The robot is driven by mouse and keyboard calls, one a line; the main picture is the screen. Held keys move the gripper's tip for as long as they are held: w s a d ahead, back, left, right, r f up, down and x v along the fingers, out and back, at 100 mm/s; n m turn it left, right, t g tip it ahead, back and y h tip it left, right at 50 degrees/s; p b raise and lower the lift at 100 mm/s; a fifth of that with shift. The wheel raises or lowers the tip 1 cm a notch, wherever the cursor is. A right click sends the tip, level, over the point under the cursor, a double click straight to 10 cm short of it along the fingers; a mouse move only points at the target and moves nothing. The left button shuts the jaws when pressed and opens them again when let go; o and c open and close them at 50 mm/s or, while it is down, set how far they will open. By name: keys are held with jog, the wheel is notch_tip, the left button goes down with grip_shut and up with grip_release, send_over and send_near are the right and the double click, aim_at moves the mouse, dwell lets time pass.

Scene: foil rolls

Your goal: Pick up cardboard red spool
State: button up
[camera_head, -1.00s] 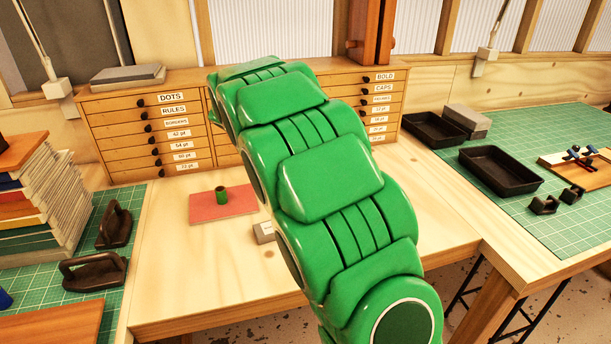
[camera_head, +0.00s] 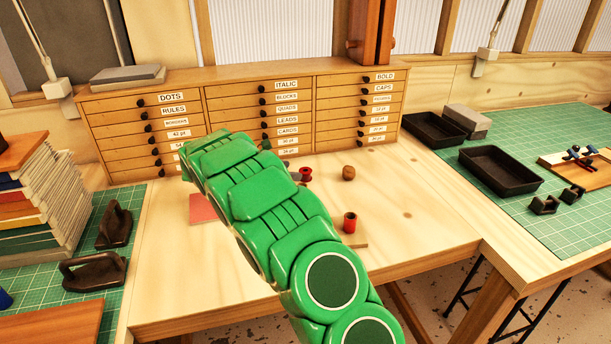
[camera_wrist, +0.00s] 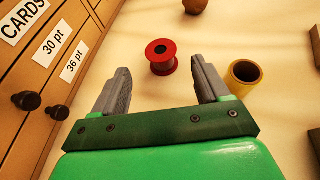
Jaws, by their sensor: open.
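A red spool with wide end rims and a dark centre hole stands on the pale table, in the head view (camera_head: 306,174) near the drawer cabinet and in the wrist view (camera_wrist: 161,58). My gripper (camera_wrist: 160,65) is open and empty. In the wrist view the spool shows between the two grey fingertips, seemingly just beyond them, with gaps on both sides. In the head view my green arm hides most of the gripper. A second red roll (camera_head: 349,222), a plain upright cylinder, stands on a flat tan piece nearer the front.
A yellow tube (camera_wrist: 243,76) stands close beside the right finger. A brown rounded object (camera_head: 348,172) is right of the spool. The drawer cabinet (camera_head: 222,118) with dark knobs rises close behind and left of the gripper. A pink mat (camera_head: 202,208) lies partly behind my arm.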

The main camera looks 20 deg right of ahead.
aim_at(308, 170)
jog(key=shift+w+f, duration=0.1)
jog(key=shift+f, duration=0.05)
jog(key=shift+x, duration=1.25)
jog(key=shift+r+x, duration=0.15)
jog(key=shift+x, duration=1.15)
jog(key=shift+r+x, duration=0.2)
jog(key=shift+x, duration=1.1)
jog(key=shift+d, duration=0.15)
jog(key=c, duration=1)
